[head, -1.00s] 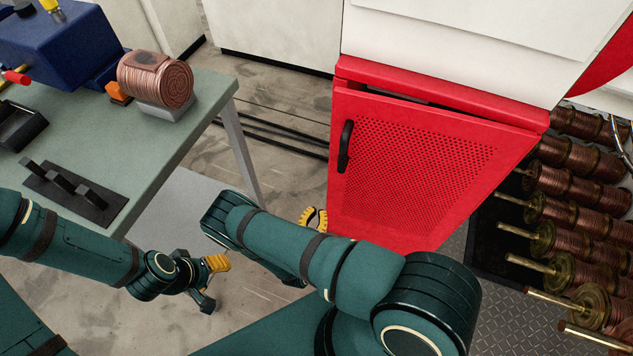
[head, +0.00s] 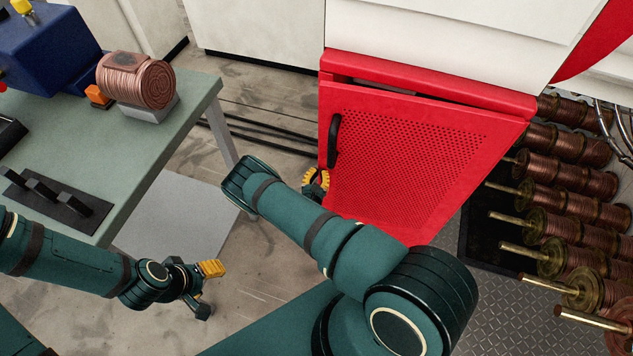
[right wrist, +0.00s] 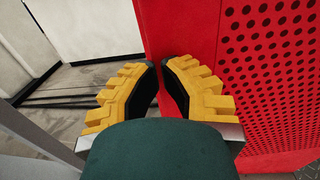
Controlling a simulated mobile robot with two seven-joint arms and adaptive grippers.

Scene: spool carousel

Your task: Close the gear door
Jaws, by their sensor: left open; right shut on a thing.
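The gear door (head: 405,165) is a red perforated panel on the red cabinet, standing slightly ajar. A dark gap shows along its top under the red frame (head: 430,82). Its black handle (head: 334,140) is on its left side. My right gripper (head: 316,183) is at the door's left edge, below the handle. In the right wrist view, its yellow-and-black fingers (right wrist: 162,88) are close together at the door's edge (right wrist: 185,25); the exact contact is hidden. My left gripper (head: 207,287) is open and empty, low over the floor at left, away from the door.
A green-grey table (head: 165,140) at left carries a copper coil (head: 137,80), a blue machine (head: 45,45) and a black rack (head: 55,200). Racks of copper spools (head: 570,190) with protruding rods stand right of the door.

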